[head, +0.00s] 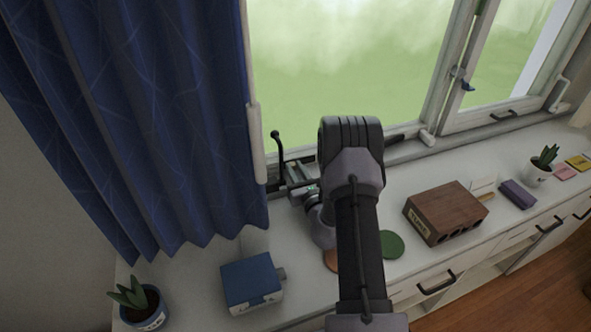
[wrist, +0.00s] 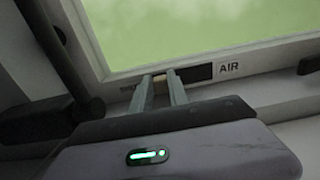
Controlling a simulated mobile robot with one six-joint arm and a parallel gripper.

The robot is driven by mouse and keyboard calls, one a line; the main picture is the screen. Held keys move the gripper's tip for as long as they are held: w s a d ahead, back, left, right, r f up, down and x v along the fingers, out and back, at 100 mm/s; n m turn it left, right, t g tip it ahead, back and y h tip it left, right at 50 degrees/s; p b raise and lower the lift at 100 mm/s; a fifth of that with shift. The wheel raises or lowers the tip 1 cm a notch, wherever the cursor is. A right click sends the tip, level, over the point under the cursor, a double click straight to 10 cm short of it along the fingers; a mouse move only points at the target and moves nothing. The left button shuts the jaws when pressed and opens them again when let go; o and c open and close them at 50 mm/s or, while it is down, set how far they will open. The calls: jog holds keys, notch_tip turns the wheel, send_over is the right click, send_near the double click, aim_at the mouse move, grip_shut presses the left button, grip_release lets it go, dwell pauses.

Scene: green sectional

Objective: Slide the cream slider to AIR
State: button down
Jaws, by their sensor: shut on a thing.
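The cream slider (wrist: 159,87) shows in the wrist view between my two fingers, on the lower window frame. My gripper (wrist: 161,84) is shut on it. The dark slot (wrist: 193,75) runs to the right of the slider, and the AIR label (wrist: 229,67) is at its right end. The slider sits left of the label, apart from it. In the head view my gripper (head: 302,180) reaches to the window's lower left corner, and the slider is hidden there.
A blue curtain (head: 165,130) hangs at left, close to my gripper. A dark handle (head: 278,148) stands beside the gripper. On the sill counter are a blue box (head: 250,283), a wooden block (head: 445,211), a green disc (head: 391,244) and potted plants (head: 142,305).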

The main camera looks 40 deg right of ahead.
aim_at(310, 157)
dwell(0.3)
jog(key=d, duration=0.2)
jog(key=s+d, duration=0.1)
jog(key=d, duration=0.3)
jog(key=shift+s, duration=0.3)
jog(key=c, duration=1.2)
grip_release()
jog(key=shift+d, duration=0.15)
jog(key=shift+c, duration=0.2)
jog(key=v, duration=1.7)
jog(key=shift+s+p, duration=0.25)
jog(key=shift+p, duration=0.05)
